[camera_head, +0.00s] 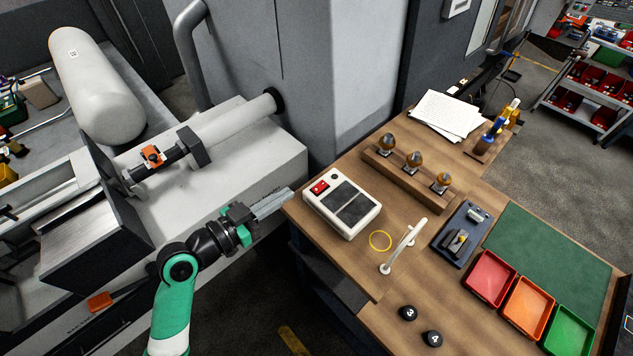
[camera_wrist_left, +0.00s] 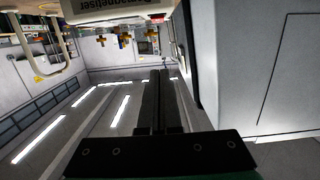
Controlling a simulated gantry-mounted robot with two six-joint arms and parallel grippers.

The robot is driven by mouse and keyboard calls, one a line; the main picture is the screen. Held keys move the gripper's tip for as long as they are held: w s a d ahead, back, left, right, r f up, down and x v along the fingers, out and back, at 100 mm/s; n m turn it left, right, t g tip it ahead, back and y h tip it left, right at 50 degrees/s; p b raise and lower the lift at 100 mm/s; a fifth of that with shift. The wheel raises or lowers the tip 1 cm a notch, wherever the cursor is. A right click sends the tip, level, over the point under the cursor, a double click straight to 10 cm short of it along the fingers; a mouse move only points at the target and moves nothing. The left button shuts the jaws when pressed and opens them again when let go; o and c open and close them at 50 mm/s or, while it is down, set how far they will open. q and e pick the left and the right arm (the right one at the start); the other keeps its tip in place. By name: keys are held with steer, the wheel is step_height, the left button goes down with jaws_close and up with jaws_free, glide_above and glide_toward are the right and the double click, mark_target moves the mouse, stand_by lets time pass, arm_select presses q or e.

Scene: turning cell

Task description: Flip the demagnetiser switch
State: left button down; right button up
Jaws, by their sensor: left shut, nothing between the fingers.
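The demagnetiser (camera_head: 342,206) is a white box with two dark plates on top, standing at the left edge of the wooden bench. Its red switch (camera_head: 319,187) is on the top at the left corner, beside a small black round knob. My right gripper is not in view.
A grey lathe (camera_head: 245,150) fills the left. A tall grey cabinet stands behind.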

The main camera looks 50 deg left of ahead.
arm_select(q)
steer(key=p, duration=0.2)
glide_above(317, 190)
steer(key=shift+s+f, duration=0.2)
steer(key=shift+f, duration=0.3)
step_height(317, 190, down, 3)
steer(key=shift+w+a+f+b, duration=0.1)
steer(key=shift+b, duration=0.5)
steer(key=shift+f, duration=0.45)
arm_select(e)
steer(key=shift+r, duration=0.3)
arm_select(q)
steer(key=shift+w, duration=0.1)
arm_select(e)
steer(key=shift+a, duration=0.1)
